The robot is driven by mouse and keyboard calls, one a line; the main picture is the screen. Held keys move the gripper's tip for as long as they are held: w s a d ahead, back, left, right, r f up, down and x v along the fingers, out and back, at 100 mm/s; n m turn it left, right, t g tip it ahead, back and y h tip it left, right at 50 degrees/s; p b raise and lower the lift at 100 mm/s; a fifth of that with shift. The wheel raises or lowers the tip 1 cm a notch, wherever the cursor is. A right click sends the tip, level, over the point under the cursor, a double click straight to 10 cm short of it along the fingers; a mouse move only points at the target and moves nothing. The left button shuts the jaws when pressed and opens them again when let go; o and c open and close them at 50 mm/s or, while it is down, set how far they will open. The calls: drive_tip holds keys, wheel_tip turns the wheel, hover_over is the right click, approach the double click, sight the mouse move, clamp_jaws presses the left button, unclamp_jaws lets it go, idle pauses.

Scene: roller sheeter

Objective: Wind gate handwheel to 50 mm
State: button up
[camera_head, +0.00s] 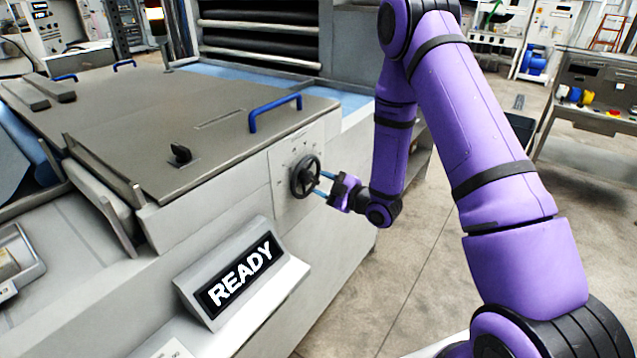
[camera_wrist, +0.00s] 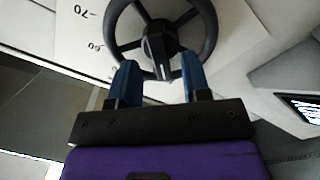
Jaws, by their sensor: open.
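The black gate handwheel (camera_head: 306,177) is mounted on the machine's grey side panel, with small scale marks around it. In the wrist view the handwheel (camera_wrist: 162,35) shows its spokes, a dark hub and part of its rim. The numbers 70 and 60 are readable on the dial plate (camera_wrist: 85,30) at its left; other numbers are hidden or too small to read. My gripper (camera_head: 323,185) is at the right of the wheel. In the wrist view my gripper (camera_wrist: 160,80) is open, its two blue fingers reaching to the near part of the rim, with the hub knob visible between them. I cannot tell whether they touch it.
A READY display (camera_head: 240,275) sits on the machine below the wheel. A blue handle (camera_head: 275,112) and a small black knob (camera_head: 180,153) are on the cover (camera_head: 130,120) above. The floor (camera_head: 420,270) at the right is clear; a workbench (camera_head: 590,90) stands beyond.

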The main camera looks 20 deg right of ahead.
drive_tip(key=shift+x, duration=0.85)
clamp_jaws()
drive_tip(key=shift+m, duration=0.3)
drive_tip(key=m, duration=1.1)
